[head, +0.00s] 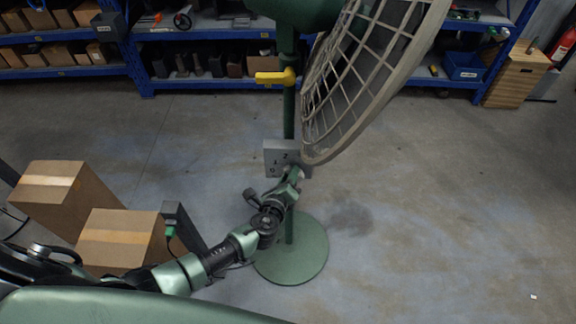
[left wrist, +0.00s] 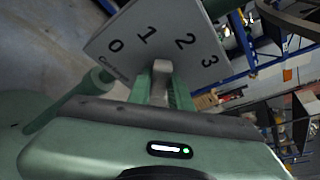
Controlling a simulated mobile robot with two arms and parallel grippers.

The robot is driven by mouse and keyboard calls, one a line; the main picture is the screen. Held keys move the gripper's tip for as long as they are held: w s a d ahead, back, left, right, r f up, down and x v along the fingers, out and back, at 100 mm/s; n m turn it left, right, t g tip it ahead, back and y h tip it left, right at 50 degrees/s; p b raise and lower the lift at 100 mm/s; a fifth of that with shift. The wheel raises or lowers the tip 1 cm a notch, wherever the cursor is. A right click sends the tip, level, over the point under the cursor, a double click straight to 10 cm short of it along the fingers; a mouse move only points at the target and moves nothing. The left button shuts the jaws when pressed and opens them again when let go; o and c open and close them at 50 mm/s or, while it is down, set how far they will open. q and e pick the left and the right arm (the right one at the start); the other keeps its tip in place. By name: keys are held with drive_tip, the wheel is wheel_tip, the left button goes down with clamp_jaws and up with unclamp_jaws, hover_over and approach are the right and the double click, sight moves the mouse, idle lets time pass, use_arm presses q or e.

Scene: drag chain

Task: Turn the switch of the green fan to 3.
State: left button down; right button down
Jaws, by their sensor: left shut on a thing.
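The green fan has a large grey cage (head: 372,75), a green pole (head: 289,115) and a round green base (head: 312,265). A grey switch plate (head: 277,156) is on the pole. In the left wrist view the plate (left wrist: 165,28) carries the marks 0, 1, 2 and 3. A light grey switch knob (left wrist: 162,69) sits below the numbers. My left gripper (head: 294,174) is at the plate; in the left wrist view its green fingers (left wrist: 161,90) are shut on the knob, one on each side. The knob's exact setting is hard to tell. My right gripper is not in view.
A yellow handle (head: 274,77) sticks out from the pole above the plate. Cardboard boxes (head: 113,240) stand at the lower left, near my left arm. Blue shelves (head: 205,80) line the back. A wooden crate (head: 516,80) stands at the back right. The floor right of the fan is clear.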

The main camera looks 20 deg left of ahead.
use_arm(q)
drive_tip(key=shift+w+d+r+m+g+y+p, duration=0.2)
drive_tip(key=shift+d+m+g+y+p, duration=0.3)
drive_tip(key=shift+m+p, duration=0.55)
drive_tip(key=shift+w+d+r+m+g+y+p, duration=0.15)
drive_tip(key=shift+d+m+y+p, duration=0.25)
drive_tip(key=shift+m+y+p, duration=0.5)
drive_tip(key=shift+w+d+r+m+g+y+p, duration=0.1)
drive_tip(key=shift+d+r+m+g+y+p, duration=0.25)
drive_tip(key=shift+m+p, duration=0.85)
drive_tip(key=shift+d+f, duration=0.1)
drive_tip(key=shift+f, duration=0.05)
drive_tip(key=c, duration=1.3)
unclamp_jaws()
approach(300, 166)
drive_tip(key=shift+s+d+p, duration=0.3)
drive_tip(key=shift+s+p, duration=0.15)
drive_tip(key=shift+s, duration=0.4)
